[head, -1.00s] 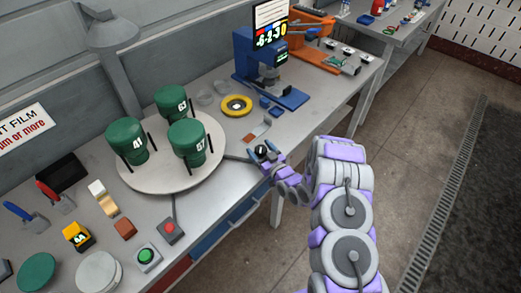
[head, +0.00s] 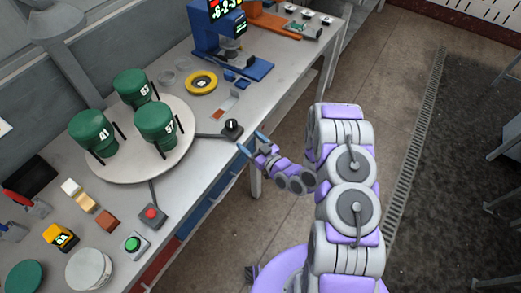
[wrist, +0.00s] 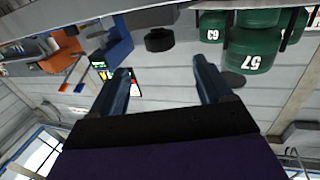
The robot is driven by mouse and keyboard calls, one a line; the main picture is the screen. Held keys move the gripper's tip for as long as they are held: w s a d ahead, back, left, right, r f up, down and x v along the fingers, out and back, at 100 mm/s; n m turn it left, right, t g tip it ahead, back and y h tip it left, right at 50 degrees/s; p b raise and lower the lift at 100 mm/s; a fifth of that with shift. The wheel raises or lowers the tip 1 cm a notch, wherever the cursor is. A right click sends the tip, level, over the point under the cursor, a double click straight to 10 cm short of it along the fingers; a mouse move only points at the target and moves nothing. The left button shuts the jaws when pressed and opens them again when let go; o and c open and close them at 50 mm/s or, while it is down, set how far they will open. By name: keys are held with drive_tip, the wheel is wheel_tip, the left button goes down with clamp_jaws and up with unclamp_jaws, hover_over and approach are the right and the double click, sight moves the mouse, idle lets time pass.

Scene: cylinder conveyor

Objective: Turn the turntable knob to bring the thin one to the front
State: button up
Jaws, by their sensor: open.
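The round grey turntable (head: 125,174) carries three green cylinders with white numbers. Cylinder 41 (head: 91,128) is at the left, cylinder 63 (head: 131,86) at the back and cylinder 57 (head: 154,121) at the right; I cannot tell surely which is thinnest. The black knob (head: 232,128) with a white mark stands right of the turntable at the table's front edge. My gripper (head: 252,143) is open and empty, just right of the knob and apart from it. In the wrist view, both fingers are spread (wrist: 161,68), with cylinder 57 (wrist: 253,48) beyond them.
A red button (head: 151,213) and a green button (head: 132,243) stand on the near side of the table. A yellow ring (head: 201,82) and a blue stand (head: 245,66) are farther back. The floor right of the table is clear near my gripper.

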drive_tip(key=shift+v, duration=2.75)
